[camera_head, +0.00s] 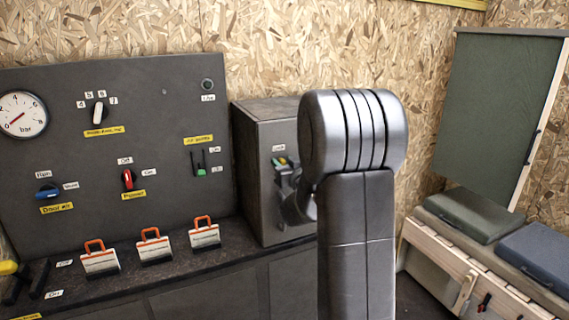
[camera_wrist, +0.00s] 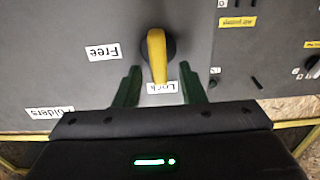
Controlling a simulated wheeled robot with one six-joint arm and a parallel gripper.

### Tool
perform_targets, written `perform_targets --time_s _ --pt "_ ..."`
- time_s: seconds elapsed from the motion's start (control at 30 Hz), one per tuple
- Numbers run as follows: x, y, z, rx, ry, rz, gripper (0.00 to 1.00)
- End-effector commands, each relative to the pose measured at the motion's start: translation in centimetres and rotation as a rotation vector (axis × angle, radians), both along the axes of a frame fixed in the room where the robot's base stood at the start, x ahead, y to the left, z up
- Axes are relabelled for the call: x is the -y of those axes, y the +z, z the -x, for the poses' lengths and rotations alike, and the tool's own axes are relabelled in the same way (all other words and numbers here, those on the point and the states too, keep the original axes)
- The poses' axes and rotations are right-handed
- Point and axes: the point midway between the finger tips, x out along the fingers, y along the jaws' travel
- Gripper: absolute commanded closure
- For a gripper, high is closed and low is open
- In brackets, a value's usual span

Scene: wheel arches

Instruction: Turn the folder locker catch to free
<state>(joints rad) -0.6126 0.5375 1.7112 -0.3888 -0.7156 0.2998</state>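The yellow catch (camera_wrist: 157,58) on its dark round base sits on the grey folder locker face, and its free end points at the "Lock" label (camera_wrist: 162,87). The "Free" label (camera_wrist: 103,52) is off to one side. The wrist picture shows the labels upside down. My gripper (camera_wrist: 159,70) is open, one green finger on each side of the catch, with gaps visible at both sides. In the head view the locker (camera_head: 265,185) stands behind my arm, which hides much of its front and most of my gripper.
A dark control panel (camera_head: 150,115) with switches and a gauge (camera_head: 21,114) stands to the left. Several orange-handled cases (camera_head: 154,247) stand on the ledge below. At right are a green board (camera_head: 500,110) and a bench with a green case (camera_head: 467,214) and a blue case (camera_head: 540,256).

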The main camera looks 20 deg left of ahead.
Motion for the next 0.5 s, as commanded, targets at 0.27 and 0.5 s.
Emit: perform_targets --time_s 0.27,0.5 --pt "0.02 0.01 0.02 0.0 0.0 0.0 0.89" --pt "0.04 0.01 0.02 -0.002 0.0 -0.001 1.0"
